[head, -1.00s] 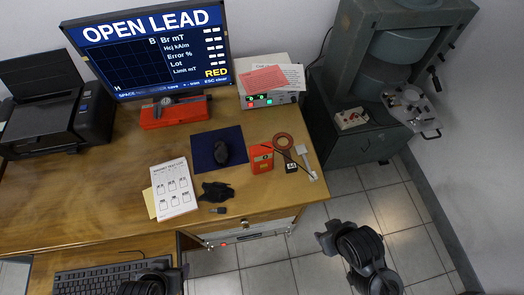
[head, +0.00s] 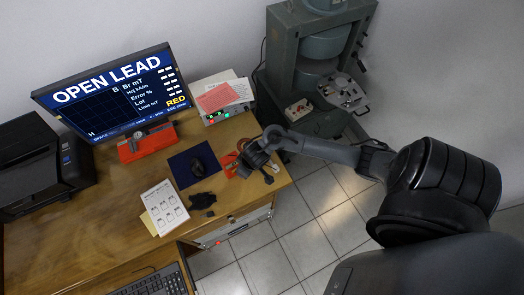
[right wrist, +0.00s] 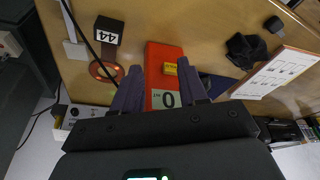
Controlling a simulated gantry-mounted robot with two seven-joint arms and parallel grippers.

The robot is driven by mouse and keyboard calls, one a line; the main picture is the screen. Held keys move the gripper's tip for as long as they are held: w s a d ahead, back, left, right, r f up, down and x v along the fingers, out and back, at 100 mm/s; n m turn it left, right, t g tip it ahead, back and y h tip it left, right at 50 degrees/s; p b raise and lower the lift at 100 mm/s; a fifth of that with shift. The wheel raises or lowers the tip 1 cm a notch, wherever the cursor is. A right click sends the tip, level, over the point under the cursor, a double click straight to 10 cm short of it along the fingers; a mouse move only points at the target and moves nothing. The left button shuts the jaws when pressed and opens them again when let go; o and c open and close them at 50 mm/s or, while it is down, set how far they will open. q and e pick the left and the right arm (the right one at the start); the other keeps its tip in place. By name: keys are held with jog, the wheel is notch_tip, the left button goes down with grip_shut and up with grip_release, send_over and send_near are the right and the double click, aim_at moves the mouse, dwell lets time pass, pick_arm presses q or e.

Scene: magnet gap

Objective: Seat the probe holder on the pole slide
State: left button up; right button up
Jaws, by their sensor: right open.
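My right gripper (head: 256,160) hangs over the right end of the desk and hides part of the small items there. In the right wrist view its open fingers (right wrist: 160,90) stand either side of a red box (right wrist: 163,60) marked 0, with nothing held. A black block tagged 44 (right wrist: 107,32), a copper-coloured ring (right wrist: 96,70) and a pale flat piece with a thin stem (right wrist: 75,49) lie beside it. I cannot tell which is the probe holder. The grey magnet frame (head: 283,55) stands at the back right; its pole slide is not clearly distinguishable. My left gripper is out of view.
A monitor (head: 110,92), a red stand (head: 147,145) and an instrument with papers (head: 222,100) are behind. Tiled floor lies right of the desk.

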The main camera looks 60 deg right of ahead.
jog(key=d+f+m+g, duration=0.1)
jog(key=d, duration=0.3)
jog(key=s+d+f+m+g+b, duration=0.1)
jog(key=d+m, duration=0.1)
jog(key=d, duration=0.3)
jog(key=s+d+f+m+g, duration=0.1)
jog(key=d+m, duration=0.1)
jog(key=d, duration=0.3)
jog(key=shift+w+f+b, duration=0.15)
jog(key=shift+f+b, duration=0.65)
jog(key=shift+f, duration=0.85)
jog(key=shift+w+f+b, duration=0.1)
jog(key=shift+f+b, duration=0.65)
jog(key=shift+f, duration=0.85)
grip_shut()
